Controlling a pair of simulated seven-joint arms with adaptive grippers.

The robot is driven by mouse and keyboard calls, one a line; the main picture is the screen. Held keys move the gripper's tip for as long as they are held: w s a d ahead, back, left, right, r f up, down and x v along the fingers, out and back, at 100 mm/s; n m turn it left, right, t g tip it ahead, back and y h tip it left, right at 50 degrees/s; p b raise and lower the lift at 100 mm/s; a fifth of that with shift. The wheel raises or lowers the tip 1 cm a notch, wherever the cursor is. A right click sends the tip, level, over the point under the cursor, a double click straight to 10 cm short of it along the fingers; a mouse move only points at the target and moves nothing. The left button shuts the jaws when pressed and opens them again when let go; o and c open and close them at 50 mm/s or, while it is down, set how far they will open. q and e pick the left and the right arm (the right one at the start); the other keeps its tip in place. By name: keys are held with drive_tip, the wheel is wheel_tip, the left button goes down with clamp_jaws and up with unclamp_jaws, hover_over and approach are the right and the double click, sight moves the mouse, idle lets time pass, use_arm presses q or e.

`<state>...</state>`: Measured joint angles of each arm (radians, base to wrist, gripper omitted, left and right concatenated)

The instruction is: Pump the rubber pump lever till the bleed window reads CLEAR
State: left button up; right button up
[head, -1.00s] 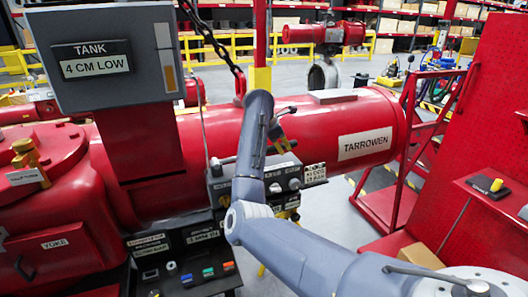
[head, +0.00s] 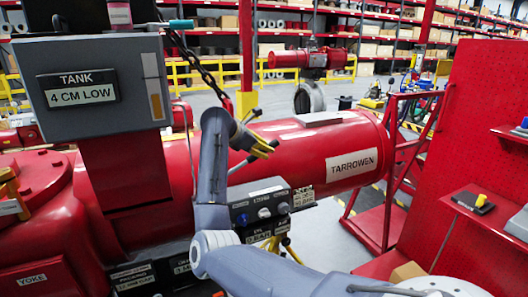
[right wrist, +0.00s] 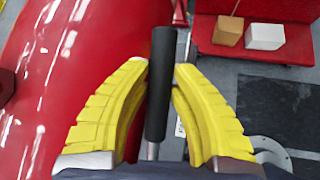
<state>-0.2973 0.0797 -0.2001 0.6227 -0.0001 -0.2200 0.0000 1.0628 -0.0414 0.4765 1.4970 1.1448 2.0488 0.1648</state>
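The pump lever shows a black rubber grip (right wrist: 161,85) in the right wrist view, upright between the yellow fingers, with a metal rod below it. My right gripper (right wrist: 161,72) has its fingertips close against both sides of this grip and appears shut on it. In the head view my right gripper (head: 262,148) is in front of the red cylinder (head: 290,150), above the dark control panel (head: 262,207). The grey tank readout (head: 88,88) at upper left says 4 CM LOW. I cannot make out a bleed window reading. My left gripper is not in view.
A red pegboard panel (head: 495,90) with a small shelf (head: 490,212) stands at right. A red stepped frame (head: 375,215) stands beside the cylinder's end. A chain (head: 205,75) hangs behind the readout. In the wrist view, two boxes (right wrist: 228,31) (right wrist: 265,34) sit on a red surface.

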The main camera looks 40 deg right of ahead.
drive_tip(key=o, duration=0.5)
drive_tip(key=shift+c, duration=0.2)
drive_tip(key=v, duration=0.7)
drive_tip(key=shift+a, duration=0.2)
drive_tip(key=shift+r, duration=0.15)
